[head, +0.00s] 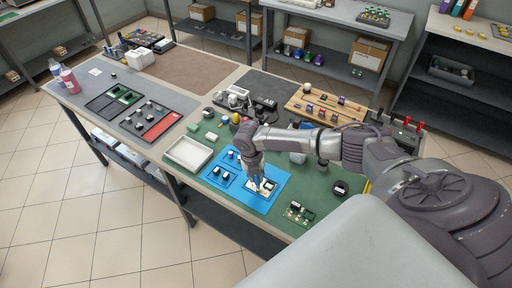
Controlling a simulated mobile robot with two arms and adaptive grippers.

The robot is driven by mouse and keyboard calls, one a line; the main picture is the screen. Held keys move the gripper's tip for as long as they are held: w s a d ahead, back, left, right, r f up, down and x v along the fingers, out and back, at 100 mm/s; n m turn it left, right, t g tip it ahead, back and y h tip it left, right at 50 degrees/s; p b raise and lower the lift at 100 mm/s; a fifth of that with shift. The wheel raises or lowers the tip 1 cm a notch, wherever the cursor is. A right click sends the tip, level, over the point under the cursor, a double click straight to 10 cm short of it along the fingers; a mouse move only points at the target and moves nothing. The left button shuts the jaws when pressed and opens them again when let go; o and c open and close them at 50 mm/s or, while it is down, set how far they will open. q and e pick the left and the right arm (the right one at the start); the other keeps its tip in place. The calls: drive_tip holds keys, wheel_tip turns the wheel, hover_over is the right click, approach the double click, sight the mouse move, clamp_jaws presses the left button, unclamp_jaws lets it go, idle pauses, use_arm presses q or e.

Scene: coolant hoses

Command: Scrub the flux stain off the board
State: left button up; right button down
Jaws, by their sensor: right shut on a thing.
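My right gripper (257,176) points down over the blue mat (236,192) and is shut on a small blue tool, perhaps a brush (256,183). The tool's lower end is at or just above a small white-and-dark board (266,187) on the mat. I cannot tell whether it touches. The gripper and tool hide part of this board, and no stain can be made out at this size. A green circuit board (298,212) lies to the right, on the green work surface. My left gripper is not in view.
A pale tray (189,153) stands left of the blue mat. A dark round roll (341,187) sits to the right. A wooden rack (325,104) with small parts is behind my right arm. Small dark parts (225,174) lie on the mat's left side.

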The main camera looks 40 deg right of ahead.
drive_tip(key=shift+f+b, duration=0.3)
drive_tip(key=shift+f, duration=0.15)
idle(0.4)
drive_tip(key=shift+s+p, duration=0.25)
drive_tip(key=shift+p, duration=0.1)
drive_tip(key=shift+w, duration=0.1)
drive_tip(key=shift+w+a+b, duration=0.1)
drive_tip(key=shift+w+b, duration=0.25)
drive_tip(key=shift+s+p, duration=0.4)
drive_tip(key=shift+s, duration=0.05)
drive_tip(key=shift+w+b, duration=0.3)
drive_tip(key=shift+w, duration=0.1)
drive_tip(key=shift+s, duration=0.1)
